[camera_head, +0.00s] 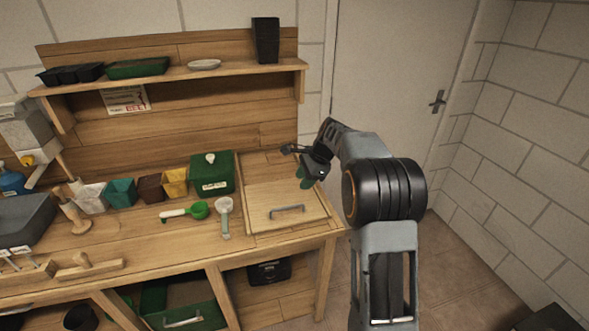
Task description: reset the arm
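My arm rises from the bottom right and bends toward the bench. My gripper (305,180) hangs at its far end, above the back right of the bench top, close to a wooden board with a metal handle (270,194). Its tips look dark green and are small here. I cannot tell whether the fingers are apart or hold anything. I see no gap between the gripper and the board clearly enough to judge contact.
A green box (212,173) stands left of the board. A green scoop (198,210) and a pale scoop (224,216) lie in front of it. Several small pots (122,192) line the back. The shelf (230,72) holds trays. A door (395,80) and open floor are at right.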

